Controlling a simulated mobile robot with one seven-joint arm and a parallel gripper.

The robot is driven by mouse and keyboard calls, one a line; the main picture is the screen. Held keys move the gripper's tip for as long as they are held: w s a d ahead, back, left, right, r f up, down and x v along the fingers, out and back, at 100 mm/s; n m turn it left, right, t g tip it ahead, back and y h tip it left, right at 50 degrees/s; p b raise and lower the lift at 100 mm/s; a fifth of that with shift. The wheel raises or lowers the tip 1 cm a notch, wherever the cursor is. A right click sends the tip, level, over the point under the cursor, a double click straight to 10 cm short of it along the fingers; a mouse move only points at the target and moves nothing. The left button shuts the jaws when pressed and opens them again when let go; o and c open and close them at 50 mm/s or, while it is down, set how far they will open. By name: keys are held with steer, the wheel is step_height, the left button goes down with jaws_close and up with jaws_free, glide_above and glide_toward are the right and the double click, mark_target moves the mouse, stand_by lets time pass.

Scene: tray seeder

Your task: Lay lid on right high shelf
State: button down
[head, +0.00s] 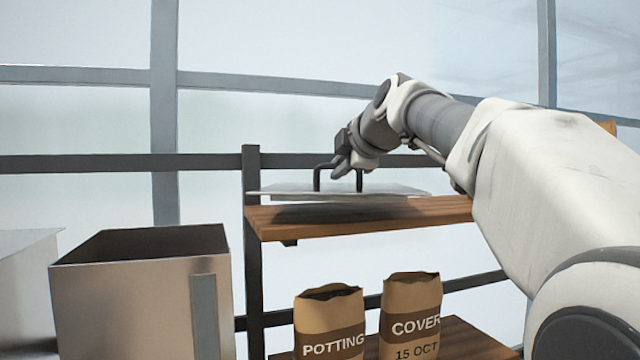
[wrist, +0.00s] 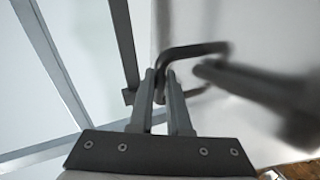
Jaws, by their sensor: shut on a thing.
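The lid (head: 395,190) is a flat, thin metal plate with a dark raised handle (head: 317,178). My gripper (head: 342,168) is shut on the handle, seen from the side in the head view. The lid is level and hangs just above the wooden high shelf (head: 400,221), with a dark shadow under it; whether they touch I cannot tell. The lid's left edge reaches near the shelf post. In the wrist view my gripper's fingers (wrist: 168,100) close on the dark handle (wrist: 195,50), with the pale lid (wrist: 260,35) behind it.
An open metal bin (head: 130,290) stands at the lower left, with another metal box (head: 25,285) beside it. Two paper bags, potting (head: 330,325) and cover (head: 410,310), stand on the lower shelf (head: 465,343). A dark post (head: 252,270) rises at the shelf's left end.

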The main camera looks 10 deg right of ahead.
mark_target(336, 187)
steer(key=shift+f, duration=1.6)
steer(key=c, duration=0.9)
jaws_free()
steer(key=shift+s, duration=0.1)
steer(key=b+v, duration=0.3)
steer(key=v, duration=0.9)
